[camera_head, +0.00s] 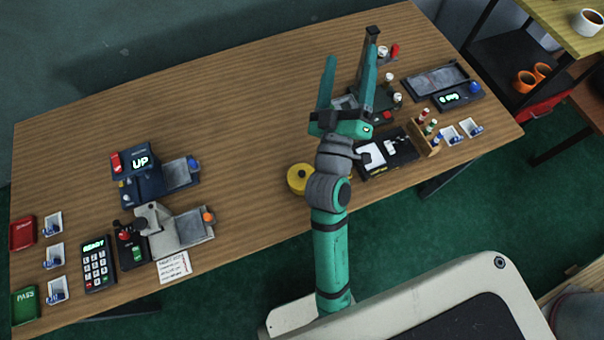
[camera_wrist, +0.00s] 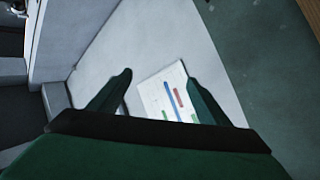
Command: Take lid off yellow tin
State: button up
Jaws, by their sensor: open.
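The yellow tin (camera_head: 299,178) stands on the wooden table near its front edge, just left of my arm. It has a dark knob or spot on top, and my arm covers part of its right side. My gripper (camera_head: 349,75) is raised above the table, up and to the right of the tin, with its two green fingers spread and nothing between them. In the wrist view my gripper (camera_wrist: 160,88) is open and faces a pale wall with a paper chart; the tin does not show there.
On the wooden table (camera_head: 240,110), a dark device (camera_head: 155,178), a grey device (camera_head: 178,228) and a keypad (camera_head: 96,265) stand at left. A black tray (camera_head: 388,152), a wooden vial rack (camera_head: 424,137) and a scale (camera_head: 458,97) stand at right. The table's middle is clear.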

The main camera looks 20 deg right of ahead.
jog(key=d+r+m+g+h, duration=0.4)
jog(key=d+r+m+h, duration=0.1)
jog(key=d+r+h, duration=0.15)
jog(key=s+d+r+m+g+h, duration=0.2)
jog(key=s+d+r+m+g, duration=0.1)
jog(key=s+d+m+g, duration=0.55)
jog(key=m+g+y, duration=0.2)
jog(key=g+y, duration=0.5)
jog(key=y, duration=1.3)
send_over(302, 173)
jog(key=f, duration=3.1)
jog(key=shift+w+d+f, duration=0.2)
jog(key=shift+w+f, duration=0.05)
jog(key=shift+w, duration=0.15)
jog(key=shift+s+a+f, duration=0.1)
jog(key=shift+s+f, duration=0.05)
jog(key=shift+f, duration=1.2)
jog(key=shift+s+a+f, duration=0.1)
jog(key=shift+s+f, duration=0.05)
jog(key=shift+f, duration=1.15)
